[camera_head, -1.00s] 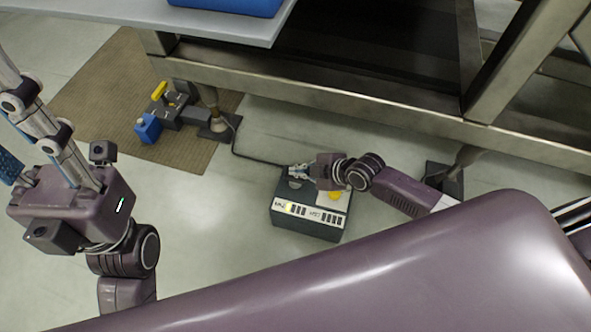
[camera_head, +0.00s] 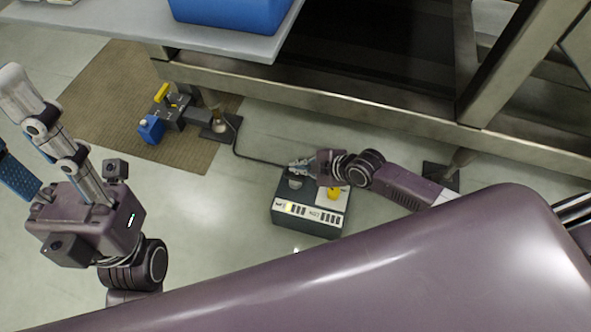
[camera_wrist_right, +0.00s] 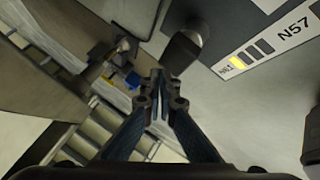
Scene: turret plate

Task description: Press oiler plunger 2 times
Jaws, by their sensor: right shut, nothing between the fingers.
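The oiler is a dark box (camera_head: 305,226) with a light-labelled front on the floor. Its top carries a grey knob, which looks like the plunger (camera_head: 295,183), and a yellow cap (camera_head: 333,193). My right gripper (camera_head: 299,165) is shut and empty, close to the far side of the plunger. In the right wrist view its fingertips (camera_wrist_right: 160,88) are together, just below and left of a dark cylinder (camera_wrist_right: 182,50), likely the plunger; I see no clear contact. My left gripper (camera_head: 20,135) has its fingers spread, far left of the oiler; one finger is cut off by the frame edge.
A metal bench frame (camera_head: 330,98) stands behind the oiler. A dark cable (camera_head: 250,157) runs from the oiler toward a bench foot. A blue and yellow device (camera_head: 170,112) lies on a brown mat (camera_head: 110,110). Floor left of the oiler is clear.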

